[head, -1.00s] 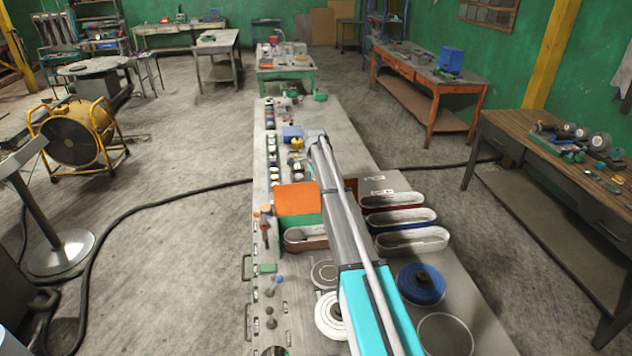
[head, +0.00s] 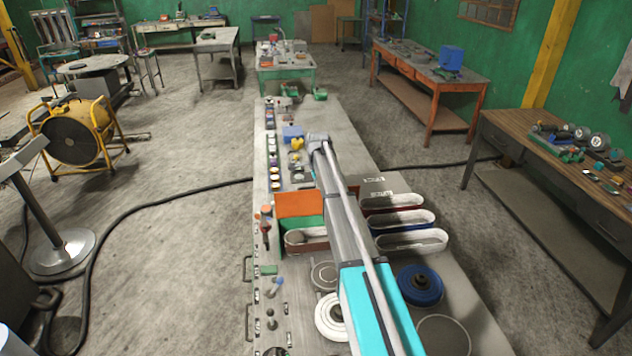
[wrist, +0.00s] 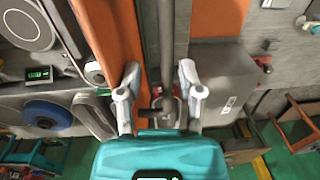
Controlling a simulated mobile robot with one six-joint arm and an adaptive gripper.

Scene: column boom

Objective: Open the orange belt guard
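The orange belt guard (head: 299,204) shows in the head view as an orange panel on the long grey bench, left of my arm. Green shows below its lower edge, above an oval belt loop. My gripper (head: 318,140) is at the far end of my arm, beyond the guard; its fingers are too small to tell there. In the wrist view my gripper (wrist: 160,95) has its two pale fingers spread apart. A long orange surface (wrist: 112,30) runs beside the left finger; I cannot tell if it is the guard. A small red and dark part shows between the fingers, grip on it not visible.
Right of my arm, several oval belt loops (head: 412,241) and a blue disc (head: 420,284) sit on the bench (head: 345,125). Knobs and jars line its left edge. A wooden workbench (head: 560,160) stands at right. Open floor (head: 185,160) lies left, crossed by a black cable.

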